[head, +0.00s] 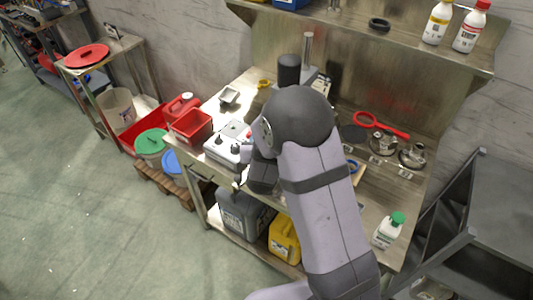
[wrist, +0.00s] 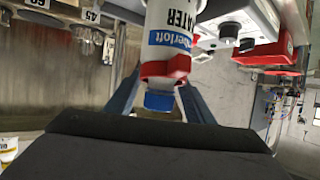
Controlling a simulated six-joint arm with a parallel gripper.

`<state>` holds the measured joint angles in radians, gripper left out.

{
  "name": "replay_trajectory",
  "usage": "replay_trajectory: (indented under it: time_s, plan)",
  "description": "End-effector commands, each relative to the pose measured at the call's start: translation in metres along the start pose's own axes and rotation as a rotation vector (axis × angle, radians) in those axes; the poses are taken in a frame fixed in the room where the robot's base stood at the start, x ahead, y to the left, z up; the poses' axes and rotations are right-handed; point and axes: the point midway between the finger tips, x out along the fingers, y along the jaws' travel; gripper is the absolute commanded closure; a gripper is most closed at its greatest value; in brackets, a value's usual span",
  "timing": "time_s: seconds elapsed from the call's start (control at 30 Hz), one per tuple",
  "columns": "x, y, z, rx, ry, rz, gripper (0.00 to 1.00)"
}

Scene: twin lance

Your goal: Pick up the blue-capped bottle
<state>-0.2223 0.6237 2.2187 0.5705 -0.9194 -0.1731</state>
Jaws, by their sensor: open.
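The blue-capped bottle (wrist: 172,38) shows in the wrist view. It has a white body with a "WATER" label, a red collar and a blue cap (wrist: 159,102) that points toward my gripper's palm. My gripper (wrist: 160,82) is open, with one bluish finger on each side of the bottle's collar and cap. Whether a finger touches the bottle, I cannot tell. In the head view the bottle is not visible, and my own arm covers part of the bench.
In the head view a green-capped bottle (head: 388,231) stands at the bench's right front. A red tub (head: 191,126) and a grey device (head: 226,143) stand on the left. Yellow-capped (head: 437,22) and red-capped (head: 470,28) bottles stand on the upper shelf.

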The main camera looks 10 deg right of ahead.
Motion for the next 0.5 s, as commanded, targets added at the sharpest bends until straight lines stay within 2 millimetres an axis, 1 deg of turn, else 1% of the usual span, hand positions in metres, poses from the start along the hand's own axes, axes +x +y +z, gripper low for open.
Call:
replay_trajectory:
  time_s: [0.1,0.2,0.47,0.5]
  plan:
    - [0.0088,0.0007,0.0001,0.000,-0.002,0.001,0.52]
    - [0.0125,0.0004,0.0003,0.000,-0.001,0.000,0.52]
    - [0.0133,0.0003,0.0008,0.000,0.000,0.000,0.52]
    - [0.0133,0.0003,0.0008,0.000,-0.001,0.000,0.61]
